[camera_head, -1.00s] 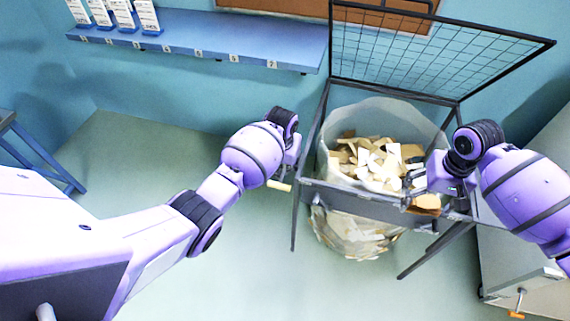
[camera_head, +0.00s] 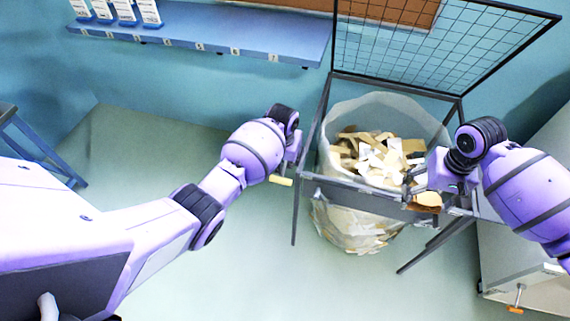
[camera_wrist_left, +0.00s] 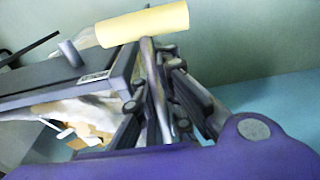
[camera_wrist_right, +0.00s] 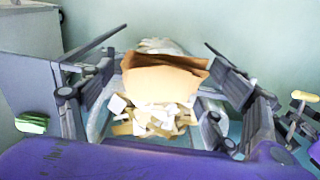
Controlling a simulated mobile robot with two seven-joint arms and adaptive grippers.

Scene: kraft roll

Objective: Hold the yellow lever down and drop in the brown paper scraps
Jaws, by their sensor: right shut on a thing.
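The yellow lever (camera_head: 281,181) sticks out from the left side of the bin's frame; it also shows in the left wrist view (camera_wrist_left: 145,24). My left gripper (camera_head: 291,165) is at the lever, its fingers close together with tips against or just under it; contact is hard to tell. My right gripper (camera_head: 408,188) is shut on a folded brown paper piece (camera_wrist_right: 165,78), held at the front right of the bin's opening. The clear bag (camera_head: 345,120) in the black frame holds several brown and white scraps (camera_head: 375,155). The mesh lid (camera_head: 420,50) stands raised.
A blue shelf (camera_head: 200,38) with numbered places and white cards runs along the back wall. A grey cabinet (camera_head: 530,255) with an orange-handled fitting (camera_head: 515,309) stands right of the bin. The floor left of the bin is clear.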

